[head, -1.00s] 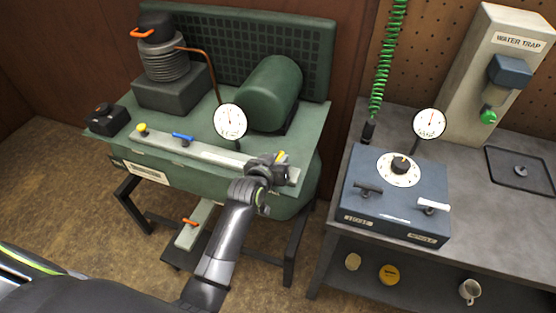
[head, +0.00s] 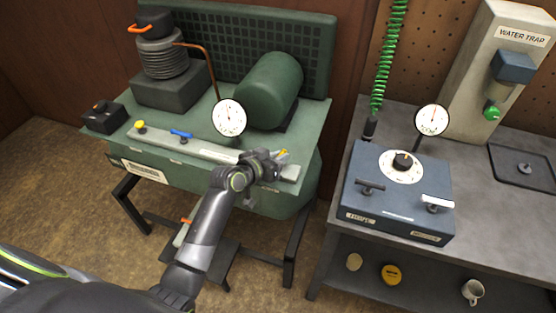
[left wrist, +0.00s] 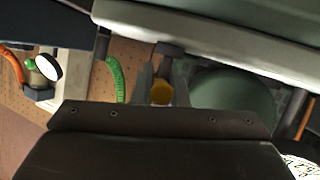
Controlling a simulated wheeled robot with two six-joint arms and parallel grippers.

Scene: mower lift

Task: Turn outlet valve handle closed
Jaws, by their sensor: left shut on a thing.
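A green compressor (head: 190,185) stands at the left with a pale rail (head: 205,153) along its front. A small yellow handle (head: 282,153) shows at the right end of the rail, partly hidden by my left gripper (head: 276,161). That gripper is shut on the yellow handle. In the left wrist view the yellow handle (left wrist: 161,92) sits between the two fingers. A blue handle (head: 181,134) and a yellow knob (head: 140,126) are farther left on the rail. My right gripper is not in view.
A gauge (head: 229,118) stands behind the rail. A bench (head: 480,215) at the right holds a blue-grey box (head: 398,205) with a dial, and a second gauge (head: 432,120). A pedal (head: 207,262) lies below the compressor.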

